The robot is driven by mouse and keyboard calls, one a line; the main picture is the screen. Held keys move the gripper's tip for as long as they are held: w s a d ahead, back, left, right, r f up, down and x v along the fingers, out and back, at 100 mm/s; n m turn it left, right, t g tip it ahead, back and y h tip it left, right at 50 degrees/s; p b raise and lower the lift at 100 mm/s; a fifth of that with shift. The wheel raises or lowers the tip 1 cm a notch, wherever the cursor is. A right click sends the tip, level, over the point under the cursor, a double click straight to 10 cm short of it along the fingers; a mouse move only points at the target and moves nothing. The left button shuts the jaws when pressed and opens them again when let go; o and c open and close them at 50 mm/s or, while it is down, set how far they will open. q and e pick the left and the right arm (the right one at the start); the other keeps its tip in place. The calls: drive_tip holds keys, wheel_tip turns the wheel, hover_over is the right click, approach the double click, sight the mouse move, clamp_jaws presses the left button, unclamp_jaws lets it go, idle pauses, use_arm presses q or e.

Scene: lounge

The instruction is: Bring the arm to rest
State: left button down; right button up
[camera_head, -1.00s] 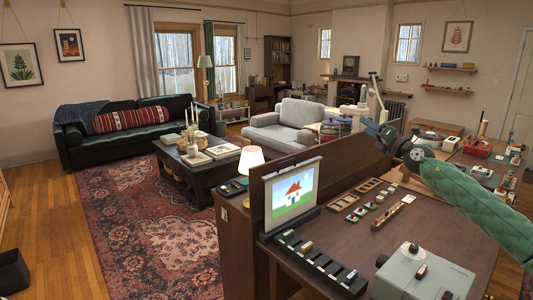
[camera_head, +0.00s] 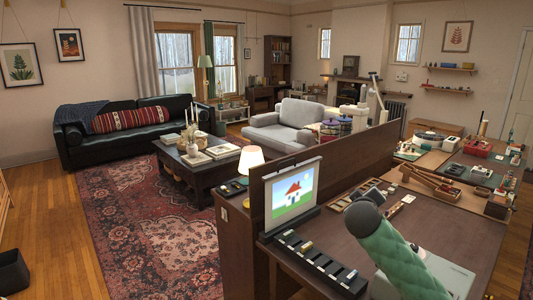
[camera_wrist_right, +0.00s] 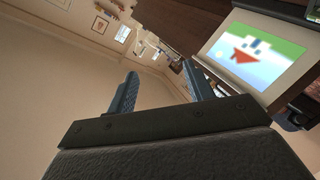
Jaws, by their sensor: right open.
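My right arm, in a green padded sleeve (camera_head: 395,258), rises from the bottom of the head view over the desk. Its dark rounded end (camera_head: 362,218) is above the desk, and I cannot make out the gripper there. In the right wrist view my right gripper (camera_wrist_right: 160,75) has its two fingers well apart with nothing between them. The view past the fingers is tilted, with bare wall and the room beyond. My left gripper is not in view.
A small screen with a house picture (camera_head: 292,194) stands on the brown desk (camera_head: 455,225), and it fills the right of the wrist view (camera_wrist_right: 250,53). A black slotted rail (camera_head: 318,264) lies before it. A grey box (camera_head: 448,272) is partly behind my arm.

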drive_tip(key=s+a+f+m+g+y, duration=0.1)
drive_tip(key=s+a+f+g+y, duration=0.3)
drive_tip(key=s+f, duration=0.8)
drive_tip(key=s+a+f+g+y, duration=0.25)
drive_tip(key=s+a+f, duration=0.35)
drive_tip(key=s+f, duration=0.5)
drive_tip(key=s+a+f+m+g, duration=0.1)
drive_tip(key=s+a+f+g, duration=0.1)
drive_tip(key=s+f, duration=0.9)
drive_tip(key=s+a+f+m+g, duration=0.1)
drive_tip(key=s+f+g, duration=0.3)
drive_tip(key=s+f, duration=0.8)
drive_tip(key=s+a, duration=0.1)
drive_tip(key=s, duration=0.4)
drive_tip(key=shift+s+m, duration=0.15)
drive_tip(key=shift+m, duration=0.15)
drive_tip(key=shift+g, duration=0.25)
